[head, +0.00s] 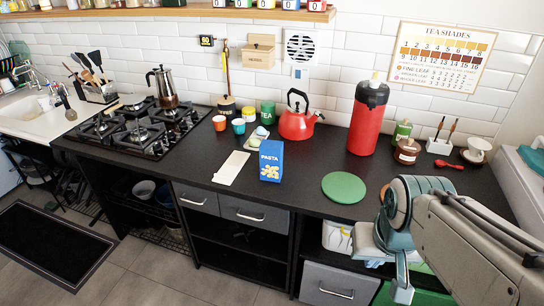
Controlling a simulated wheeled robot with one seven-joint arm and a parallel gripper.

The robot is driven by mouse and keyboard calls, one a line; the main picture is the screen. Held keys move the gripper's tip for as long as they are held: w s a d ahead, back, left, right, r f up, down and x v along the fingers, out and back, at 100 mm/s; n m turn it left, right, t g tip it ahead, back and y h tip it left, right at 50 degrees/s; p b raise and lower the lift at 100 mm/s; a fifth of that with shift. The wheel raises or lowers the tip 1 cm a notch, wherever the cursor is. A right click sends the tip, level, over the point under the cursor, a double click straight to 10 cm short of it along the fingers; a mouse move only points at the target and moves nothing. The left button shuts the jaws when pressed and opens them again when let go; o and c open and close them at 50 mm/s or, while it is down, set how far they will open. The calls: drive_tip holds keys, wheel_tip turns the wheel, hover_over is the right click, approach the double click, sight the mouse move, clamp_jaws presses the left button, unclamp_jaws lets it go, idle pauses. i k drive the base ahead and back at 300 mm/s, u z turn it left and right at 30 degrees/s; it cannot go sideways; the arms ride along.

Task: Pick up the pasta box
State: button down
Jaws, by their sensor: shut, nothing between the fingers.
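The blue pasta box (271,161) stands upright on the black counter, near its front edge, with "PASTA" printed on it. My gripper (402,291) hangs at the lower right, in front of the counter and below its top. It is well apart from the box, to the right of it and lower. Its fingers look closed together, and nothing shows between them.
A white board (232,168) lies left of the box, and a green round mat (344,187) lies to its right. Behind stand a red kettle (296,121), a red flask (368,120) and small cups. The gas hob (135,128) is at left. Counter between box and mat is bare.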

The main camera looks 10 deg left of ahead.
sight(270, 151)
drive_tip(key=u, duration=0.6)
drive_tip(key=i, duration=1)
drive_tip(key=k, duration=0.5)
drive_tip(key=u, duration=1.55)
drive_tip(key=i, duration=2.05)
drive_tip(key=z, duration=2.1)
